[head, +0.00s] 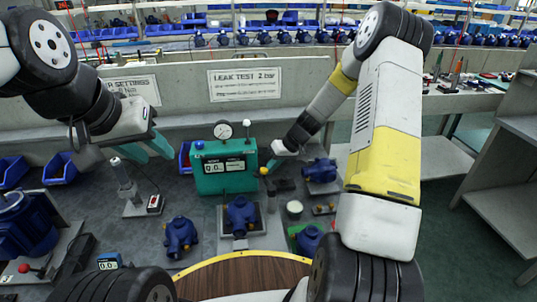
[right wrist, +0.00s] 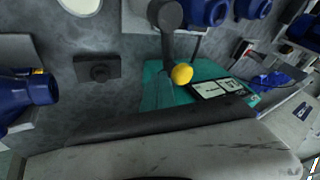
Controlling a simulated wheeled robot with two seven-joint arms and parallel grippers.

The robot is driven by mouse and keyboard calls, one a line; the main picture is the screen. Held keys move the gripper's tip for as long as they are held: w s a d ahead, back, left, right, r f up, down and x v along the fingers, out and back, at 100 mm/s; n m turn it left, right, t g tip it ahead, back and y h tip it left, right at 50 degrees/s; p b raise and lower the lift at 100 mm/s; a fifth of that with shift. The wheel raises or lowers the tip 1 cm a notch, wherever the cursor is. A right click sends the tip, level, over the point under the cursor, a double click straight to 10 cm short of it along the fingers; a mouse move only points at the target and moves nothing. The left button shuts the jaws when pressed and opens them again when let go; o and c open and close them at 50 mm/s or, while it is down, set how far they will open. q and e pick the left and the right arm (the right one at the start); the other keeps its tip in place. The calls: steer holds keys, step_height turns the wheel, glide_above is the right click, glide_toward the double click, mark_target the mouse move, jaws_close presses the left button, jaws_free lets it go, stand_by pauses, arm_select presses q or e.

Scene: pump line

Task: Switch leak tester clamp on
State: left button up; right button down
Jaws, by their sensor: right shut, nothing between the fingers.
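The leak tester (head: 222,172) is a green box with a round gauge and dark displays, on the bench in the middle of the head view. It also shows in the right wrist view (right wrist: 225,88). A yellow ball knob (head: 264,171) is at its right side and appears close in the right wrist view (right wrist: 182,74), by a dark lever arm (right wrist: 166,40). My right gripper (head: 270,163) is shut and empty, right beside the knob; contact cannot be told. My left gripper (head: 150,148) is open and empty above the bench, left of the tester. A blue pump (head: 241,213) stands before the tester.
More blue pumps (head: 180,236) (head: 320,171) stand around the tester. A post stand (head: 128,185) is to its left, and a small white round dish (head: 294,208) to its right. Blue bins (head: 60,168) are at the left. A wall with signs (head: 244,84) stands behind.

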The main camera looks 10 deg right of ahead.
mark_target(255, 172)
stand_by(0.4)
steer(key=shift+a+n, duration=0.25)
steer(key=shift+n, duration=0.05)
steer(key=shift+a+g, duration=0.1)
steer(key=shift+g, duration=0.2)
steer(key=shift+a+n+g+y, duration=0.3)
steer(key=shift+a+n+g, duration=0.6)
steer(key=shift+n, duration=0.7)
steer(key=shift+s+a+n+g+h, duration=0.3)
steer(key=shift+s+a+n+g, duration=0.6)
steer(key=shift+n, duration=0.7)
steer(key=shift+s+a+n+g+h, duration=0.3)
steer(key=shift+s+a+n+g, duration=0.35)
steer(key=shift+s+a+n, duration=0.7)
steer(key=shift+s+a+n+g+h, duration=0.3)
steer(key=shift+s+a+n+g, duration=0.45)
steer(key=shift+n, duration=1.1)
steer(key=shift+d, duration=0.1)
